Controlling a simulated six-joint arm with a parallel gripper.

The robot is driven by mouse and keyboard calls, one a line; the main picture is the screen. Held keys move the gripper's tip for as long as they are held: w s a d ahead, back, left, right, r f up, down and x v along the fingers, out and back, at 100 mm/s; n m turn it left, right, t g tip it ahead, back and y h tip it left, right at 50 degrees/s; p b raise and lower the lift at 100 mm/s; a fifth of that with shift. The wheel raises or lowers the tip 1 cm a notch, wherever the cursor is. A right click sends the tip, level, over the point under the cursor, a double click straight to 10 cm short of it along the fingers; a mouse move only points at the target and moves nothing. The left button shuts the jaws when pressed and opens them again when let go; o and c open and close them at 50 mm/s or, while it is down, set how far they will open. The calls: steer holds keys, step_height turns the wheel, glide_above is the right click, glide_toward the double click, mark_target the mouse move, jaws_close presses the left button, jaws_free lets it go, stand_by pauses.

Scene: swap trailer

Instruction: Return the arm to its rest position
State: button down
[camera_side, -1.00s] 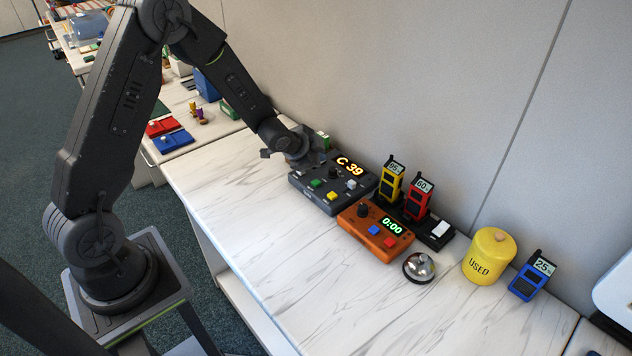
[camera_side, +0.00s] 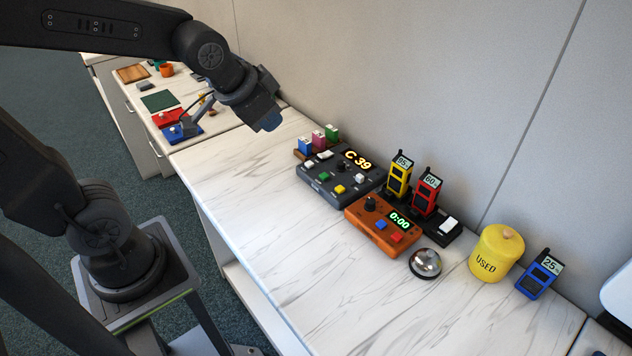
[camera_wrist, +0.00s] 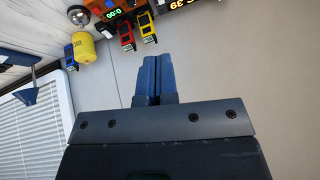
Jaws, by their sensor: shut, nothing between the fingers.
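My gripper (camera_side: 268,122) is raised above the marble-look counter (camera_side: 262,237), left of the dark console and clear of everything on the counter. In the wrist view its two blue fingers (camera_wrist: 153,80) are together with nothing between them. The dark console (camera_side: 322,178) shows "C 39" and has several coloured buttons. My arm reaches in from the upper left of the side view.
An orange timer box (camera_side: 368,241) reads 0:00. Behind it yellow (camera_side: 399,176) and red (camera_side: 425,194) handsets stand in a dark dock. A bell (camera_side: 425,263), a yellow USED canister (camera_side: 496,252) and a blue handset (camera_side: 539,276) are farther right. The counter's front is clear.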

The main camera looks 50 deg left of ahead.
steer(key=s+d+r+n+g+h, duration=0.1)
steer(key=s+d, duration=0.1)
steer(key=s, duration=0.7)
steer(key=shift+s+d+r+n, duration=0.25)
steer(key=shift+s+d+n, duration=0.05)
steer(key=shift+s+d, duration=0.1)
